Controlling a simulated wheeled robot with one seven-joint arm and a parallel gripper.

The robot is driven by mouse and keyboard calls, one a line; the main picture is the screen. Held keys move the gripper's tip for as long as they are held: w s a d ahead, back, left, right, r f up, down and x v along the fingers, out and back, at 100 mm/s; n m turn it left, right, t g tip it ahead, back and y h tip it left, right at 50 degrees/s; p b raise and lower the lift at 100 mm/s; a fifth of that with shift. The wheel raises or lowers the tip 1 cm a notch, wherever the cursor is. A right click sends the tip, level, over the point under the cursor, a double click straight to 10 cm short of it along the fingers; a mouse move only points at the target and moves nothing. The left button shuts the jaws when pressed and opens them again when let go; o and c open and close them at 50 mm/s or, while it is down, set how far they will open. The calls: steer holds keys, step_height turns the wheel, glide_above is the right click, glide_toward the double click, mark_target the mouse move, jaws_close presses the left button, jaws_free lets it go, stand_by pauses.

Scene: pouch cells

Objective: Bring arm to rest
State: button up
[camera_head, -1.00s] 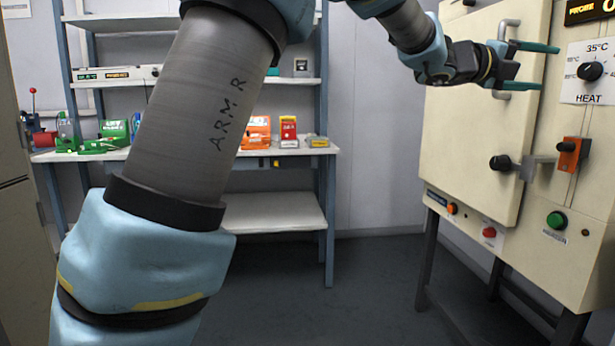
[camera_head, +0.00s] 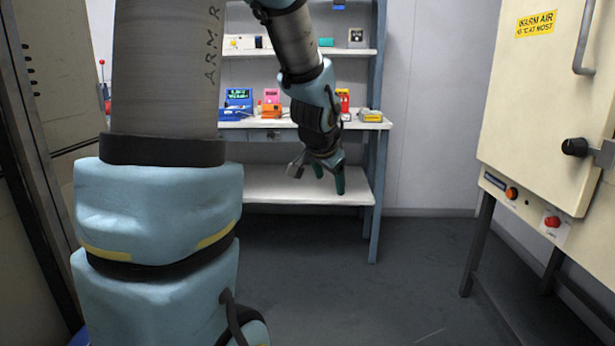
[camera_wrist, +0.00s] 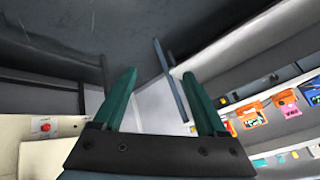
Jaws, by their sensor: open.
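My gripper (camera_head: 329,183) hangs pointing down in the middle of the head view, in front of the shelf unit. Its two green fingers are apart with nothing between them. In the wrist view my gripper (camera_wrist: 158,98) shows both green fingers spread and empty, with grey floor and wall beyond. The arm is bent, with the forearm dropping toward the gripper. The gripper is clear of the cream oven cabinet (camera_head: 540,110) at the right.
The blue-framed shelf unit (camera_head: 377,190) stands behind the gripper, with several small coloured devices on its worktop. The cabinet has a door handle (camera_head: 583,40) and a black latch knob (camera_head: 574,147). The dark floor (camera_head: 390,290) between them is clear.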

steer(key=s+a+f+n+g+y, duration=0.1)
steer(key=s+a+f+n+g, duration=0.25)
steer(key=s+a, duration=0.35)
steer(key=s+a+f+n+g+y, duration=0.1)
steer(key=s+a+f+n+g, duration=0.1)
steer(key=s+a+f+n, duration=0.5)
step_height(320, 180, up, 26)
steer(key=s+d+m+p, duration=0.1)
steer(key=s+d+p, duration=0.1)
steer(key=p, duration=2.2)
steer(key=shift+s+r+m, duration=0.15)
steer(key=shift+s+m, duration=0.2)
steer(key=shift+s, duration=0.05)
steer(key=shift+d, duration=0.1)
